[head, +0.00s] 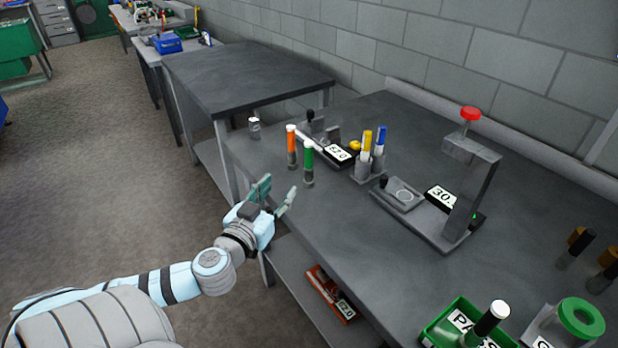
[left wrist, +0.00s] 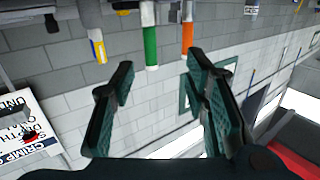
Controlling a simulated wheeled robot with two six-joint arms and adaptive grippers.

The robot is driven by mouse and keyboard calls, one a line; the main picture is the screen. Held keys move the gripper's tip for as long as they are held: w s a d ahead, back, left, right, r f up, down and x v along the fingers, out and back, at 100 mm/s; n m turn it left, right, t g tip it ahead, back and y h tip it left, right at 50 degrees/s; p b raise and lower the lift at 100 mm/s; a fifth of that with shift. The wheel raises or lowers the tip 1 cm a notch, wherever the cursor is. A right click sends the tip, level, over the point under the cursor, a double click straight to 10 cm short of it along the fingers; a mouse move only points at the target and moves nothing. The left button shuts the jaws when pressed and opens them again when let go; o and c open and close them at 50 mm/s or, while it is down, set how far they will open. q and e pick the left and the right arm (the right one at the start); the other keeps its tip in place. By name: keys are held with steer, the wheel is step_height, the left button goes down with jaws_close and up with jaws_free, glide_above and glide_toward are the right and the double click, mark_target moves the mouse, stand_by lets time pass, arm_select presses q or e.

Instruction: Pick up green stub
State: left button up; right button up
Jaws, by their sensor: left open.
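The green stub (head: 308,158) stands upright on the grey bench, with a grey lower part and a green upper part. My left gripper (head: 274,194) is open and empty, beside the bench's near edge, to the left of and below the green stub in the head view. In the left wrist view, which is upside down, the green stub (left wrist: 150,46) shows beyond the open fingers of my left gripper (left wrist: 155,85), apart from them. My right gripper is not in view.
An orange stub (head: 291,145) stands close to the green one. Yellow (head: 366,142) and blue (head: 380,141) stubs stand in a holder to the right. A press with a red knob (head: 470,113) stands farther right. A green bin (head: 436,325) is at the front.

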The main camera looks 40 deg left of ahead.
mark_target(307, 154)
arm_select(q)
steer(key=shift+t, duration=0.3)
steer(key=x, duration=0.4)
steer(key=d+r+x, duration=0.1)
steer(key=x, duration=0.4)
steer(key=b+x, duration=0.1)
steer(key=x, duration=0.4)
steer(key=shift+w+d+r, duration=0.2)
steer(key=shift+w+r, duration=0.1)
steer(key=shift+r, duration=0.1)
steer(key=shift+w+f+h, duration=0.1)
steer(key=shift+w+h, duration=0.15)
steer(key=shift+h, duration=0.15)
steer(key=shift+s, duration=0.15)
jaws_close()
